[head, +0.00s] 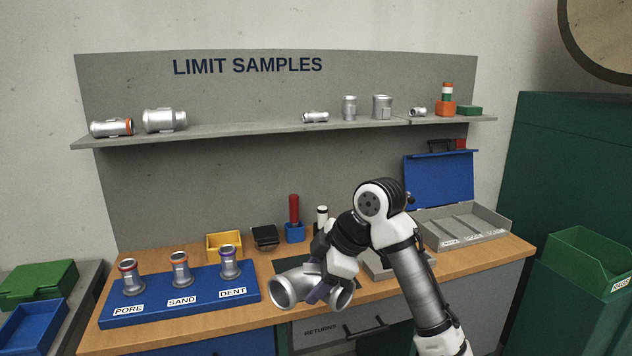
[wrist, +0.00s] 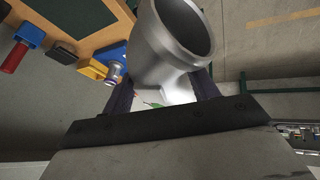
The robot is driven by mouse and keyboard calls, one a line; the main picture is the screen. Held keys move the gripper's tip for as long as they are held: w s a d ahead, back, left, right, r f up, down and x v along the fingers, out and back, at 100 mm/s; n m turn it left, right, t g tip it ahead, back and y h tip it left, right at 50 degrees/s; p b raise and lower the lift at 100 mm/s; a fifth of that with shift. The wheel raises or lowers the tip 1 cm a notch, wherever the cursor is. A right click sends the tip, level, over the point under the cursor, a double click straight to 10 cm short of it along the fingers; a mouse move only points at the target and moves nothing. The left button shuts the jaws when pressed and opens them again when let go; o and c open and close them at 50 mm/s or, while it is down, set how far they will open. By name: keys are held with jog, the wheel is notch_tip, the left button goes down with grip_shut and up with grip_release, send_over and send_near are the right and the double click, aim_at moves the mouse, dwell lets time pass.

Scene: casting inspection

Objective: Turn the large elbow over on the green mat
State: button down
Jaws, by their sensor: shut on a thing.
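The large elbow (head: 292,286) is a silvery metal pipe bend held in the air in front of the bench's front edge. One wide round mouth faces left and toward the camera, and another shows at the lower right. My gripper (head: 318,289) is shut on it. In the wrist view the elbow (wrist: 176,52) sits between the two purple fingers, its wide mouth at the top. The dark green mat (head: 287,267) lies on the wooden bench top behind the elbow, partly hidden by it and my arm. The mat also shows in the wrist view (wrist: 80,12), with its bare surface visible.
A blue stand (head: 200,299) with several labelled fittings is left of the elbow. A yellow bin (head: 224,247), black box (head: 265,237) and red-handled tool in a blue block (head: 294,232) stand behind. A grey tray (head: 462,226) is at right. Sample fittings line the shelf (head: 250,132).

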notch_tip(320, 180, down, 36)
jog(key=m+t+h, duration=0.3)
jog(key=m+h, duration=0.4)
jog(key=m, duration=0.9)
jog(key=shift+s+m+t+h, duration=0.3)
jog(key=shift+s+t, duration=0.1)
jog(key=shift+s, duration=0.05)
jog(key=shift+f, duration=0.1)
